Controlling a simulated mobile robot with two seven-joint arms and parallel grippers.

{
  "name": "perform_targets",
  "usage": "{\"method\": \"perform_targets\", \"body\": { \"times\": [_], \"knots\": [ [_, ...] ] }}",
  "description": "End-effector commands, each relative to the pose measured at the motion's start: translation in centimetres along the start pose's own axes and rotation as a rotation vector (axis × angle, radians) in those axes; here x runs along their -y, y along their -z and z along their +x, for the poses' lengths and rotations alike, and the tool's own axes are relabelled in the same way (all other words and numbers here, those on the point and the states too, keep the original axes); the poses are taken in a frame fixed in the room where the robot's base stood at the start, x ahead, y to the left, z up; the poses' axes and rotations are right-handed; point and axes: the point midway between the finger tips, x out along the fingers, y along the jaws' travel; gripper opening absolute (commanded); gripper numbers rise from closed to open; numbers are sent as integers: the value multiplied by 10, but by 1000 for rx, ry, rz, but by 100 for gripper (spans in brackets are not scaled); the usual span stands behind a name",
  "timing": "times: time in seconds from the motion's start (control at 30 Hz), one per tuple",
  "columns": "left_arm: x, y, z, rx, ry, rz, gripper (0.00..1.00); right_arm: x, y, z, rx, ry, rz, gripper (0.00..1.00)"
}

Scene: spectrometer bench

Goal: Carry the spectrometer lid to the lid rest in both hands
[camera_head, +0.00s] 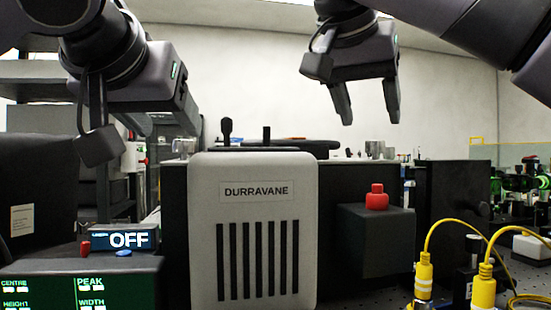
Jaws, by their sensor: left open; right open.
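The spectrometer stands in the middle, a dark box with a pale front panel (267,195) marked DURRAVANE. A dark, flat piece with upright black knobs, which looks like the lid (310,145), shows edge-on at its top. I cannot tell if it is seated. My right gripper (368,115) is open and empty, fingers pointing down, above and right of the lid in the picture. My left gripper (165,122) is at upper left, left of the knobs; its fingers are hard to make out, and it appears open with nothing in it. I cannot pick out the lid rest.
A display (124,239) reading OFF and a green readout (82,290) stand at front left. A dark block with a red knob (377,197) is right of the panel. Yellow cables (483,285) rise at front right. Dark shelving (38,95) stands at left.

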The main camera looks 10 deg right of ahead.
Motion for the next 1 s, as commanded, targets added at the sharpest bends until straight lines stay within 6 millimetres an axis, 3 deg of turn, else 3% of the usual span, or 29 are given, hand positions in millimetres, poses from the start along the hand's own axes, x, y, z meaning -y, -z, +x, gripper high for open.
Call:
{"method": "perform_targets", "body": {
  "times": [0.1, 0.3, 0.73, 0.9, 0.93, 1.0],
  "knots": [
    [0, -1, 20, 4, 0, -2, 61, 0, 0, 21, 4, -1, -2, 61],
    [0, -1, 44, 2, 0, -1, 61, 0, 0, 44, 2, 0, -1, 61],
    [0, 0, 52, 0, 0, 0, 61, 0, 0, 52, -1, 0, 1, 61],
    [0, 0, 52, 0, 0, 0, 5, 0, 0, 52, -1, 0, 1, 5],
    [0, 0, 52, 0, 0, 0, 0, 0, 0, 52, -1, 0, 1, 0],
    [0, 0, 52, 0, 0, 0, 0, 0, 0, 52, -1, 0, 1, 0]
  ]
}}
